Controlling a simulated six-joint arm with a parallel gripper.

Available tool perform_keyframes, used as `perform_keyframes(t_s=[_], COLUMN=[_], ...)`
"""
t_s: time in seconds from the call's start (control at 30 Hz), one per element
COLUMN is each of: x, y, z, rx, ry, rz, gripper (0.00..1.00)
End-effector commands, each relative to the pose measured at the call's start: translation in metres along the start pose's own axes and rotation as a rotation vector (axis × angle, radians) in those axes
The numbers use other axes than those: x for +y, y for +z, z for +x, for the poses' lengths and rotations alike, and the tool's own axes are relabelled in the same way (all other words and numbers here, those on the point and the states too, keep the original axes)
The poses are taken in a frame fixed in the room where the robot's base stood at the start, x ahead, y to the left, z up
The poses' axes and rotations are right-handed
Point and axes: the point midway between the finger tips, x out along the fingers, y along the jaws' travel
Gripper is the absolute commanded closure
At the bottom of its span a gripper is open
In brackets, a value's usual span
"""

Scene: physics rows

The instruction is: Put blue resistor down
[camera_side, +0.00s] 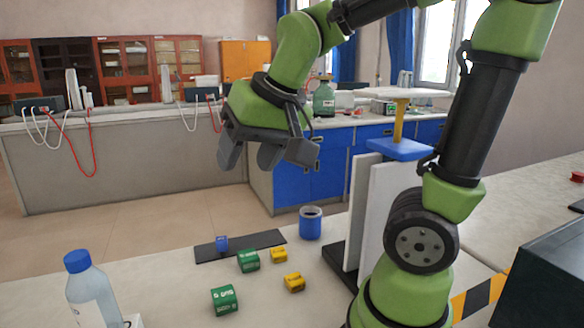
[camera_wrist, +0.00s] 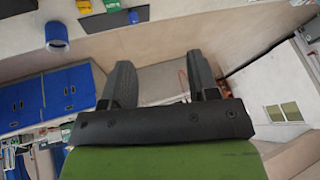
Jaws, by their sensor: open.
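A small blue block-like part (camera_side: 222,243), which looks like the blue resistor, sits on a dark flat strip (camera_side: 262,241) on the bench in the side view. In the wrist view a small blue piece (camera_wrist: 133,17) shows on the dark strip (camera_wrist: 100,22) at the top. My gripper (camera_side: 250,160) is raised high above the bench, well clear of the blue part. Its two fingers are apart with nothing between them, as the wrist view also shows (camera_wrist: 160,82).
Green blocks (camera_side: 224,300) and yellow blocks (camera_side: 294,282) lie in front of the strip. A blue cup (camera_side: 310,223) stands right of it. A bottle with a blue cap (camera_side: 86,290) stands at the front left. White upright panels (camera_side: 375,215) stand beside my arm.

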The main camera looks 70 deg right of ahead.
Motion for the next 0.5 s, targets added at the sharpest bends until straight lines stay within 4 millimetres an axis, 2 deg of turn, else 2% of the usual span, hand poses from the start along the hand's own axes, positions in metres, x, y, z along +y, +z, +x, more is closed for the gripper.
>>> perform_keyframes(t_s=[0.03,0.2,0.27,0.33,0.5], x=[0.000,0.002,0.003,0.003,0.003], y=[0.017,0.059,0.069,0.076,0.081], z=[-0.015,-0.038,-0.042,-0.045,-0.046], rx=[0.010,0.016,0.018,0.018,0.018], ry=[-0.049,-0.171,-0.199,-0.221,-0.234], rz=[-0.031,-0.120,-0.142,-0.158,-0.171], gripper=[0.45,0.45,0.45,0.40,0.40])
